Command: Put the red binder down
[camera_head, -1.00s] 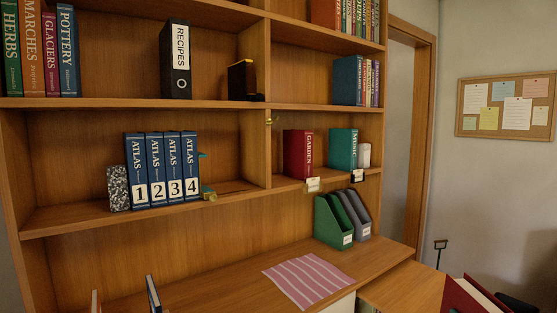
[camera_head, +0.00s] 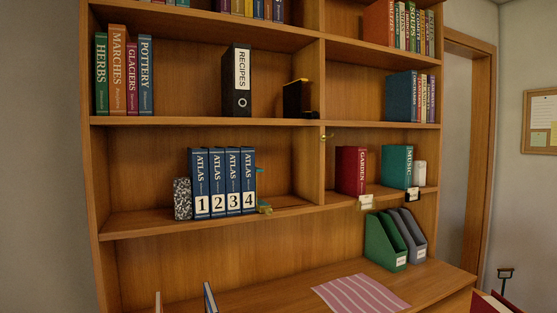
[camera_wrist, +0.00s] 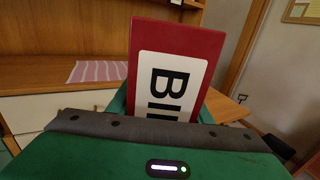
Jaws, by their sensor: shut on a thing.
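The red binder (camera_wrist: 178,70) fills the middle of the wrist view, with a white label of large black letters beginning "BI". My gripper (camera_wrist: 165,108) is shut on it; teal fingers show at both sides of its lower part. The binder's lower end is hidden behind the gripper's body. The binder is clear of the shelves in front.
A wooden shelf unit (camera_head: 210,225) holds atlases (camera_head: 222,182), a black recipes binder (camera_head: 237,80) and other books. Below, the desk top has a pink striped mat (camera_head: 360,293) and green and grey file holders (camera_head: 385,242). Bare wood lies left of the holders.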

